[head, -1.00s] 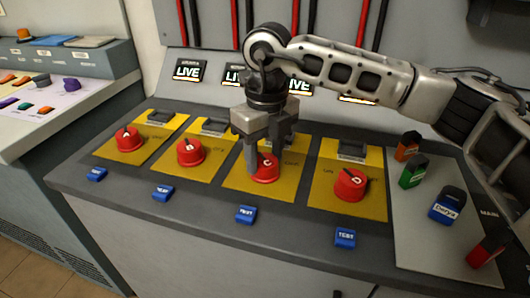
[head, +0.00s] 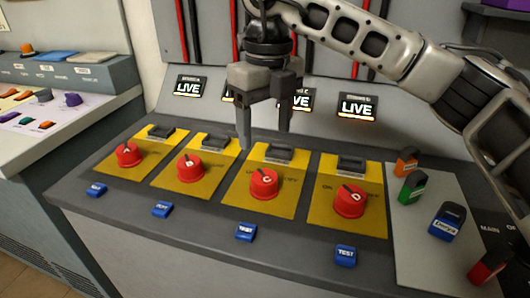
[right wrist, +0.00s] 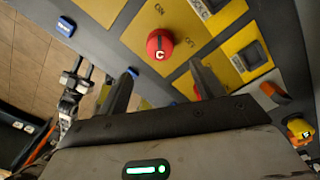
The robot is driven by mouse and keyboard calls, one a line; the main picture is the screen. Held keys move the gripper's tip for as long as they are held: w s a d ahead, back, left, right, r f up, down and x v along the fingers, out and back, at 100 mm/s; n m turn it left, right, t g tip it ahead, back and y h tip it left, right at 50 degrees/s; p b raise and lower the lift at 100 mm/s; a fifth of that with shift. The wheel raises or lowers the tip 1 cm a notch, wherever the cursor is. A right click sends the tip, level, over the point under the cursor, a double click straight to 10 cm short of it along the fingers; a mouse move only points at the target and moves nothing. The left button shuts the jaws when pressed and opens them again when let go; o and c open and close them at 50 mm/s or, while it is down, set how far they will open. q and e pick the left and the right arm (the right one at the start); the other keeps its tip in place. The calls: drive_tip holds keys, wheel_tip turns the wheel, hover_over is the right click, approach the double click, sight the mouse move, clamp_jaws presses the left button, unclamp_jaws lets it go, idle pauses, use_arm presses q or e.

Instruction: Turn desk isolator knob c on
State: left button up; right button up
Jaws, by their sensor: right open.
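The red isolator knob c (head: 263,184) sits on a yellow plate, third from the left in the desk row. A dark pointer line shows on its top, but I cannot tell its exact setting. In the right wrist view knob c (right wrist: 160,44) lies ahead of the fingers, between ON and OFF lettering. My right gripper (head: 265,138) is open and empty, above and behind the knob, not touching it. Its two fingers also show in the right wrist view (right wrist: 163,72). What looks like my left gripper (right wrist: 75,82) shows at that view's left; its jaws are unclear.
Red knobs A (head: 129,154), B (head: 190,166) and D (head: 349,201) flank knob c. Black-handled covers sit behind the knobs, and blue TEST buttons (head: 246,232) in front. LIVE displays (head: 357,106) stand behind.

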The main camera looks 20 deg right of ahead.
wheel_tip(320, 180, up, 7)
drive_tip(key=shift+f, duration=0.2)
drive_tip(key=shift+d, duration=0.1)
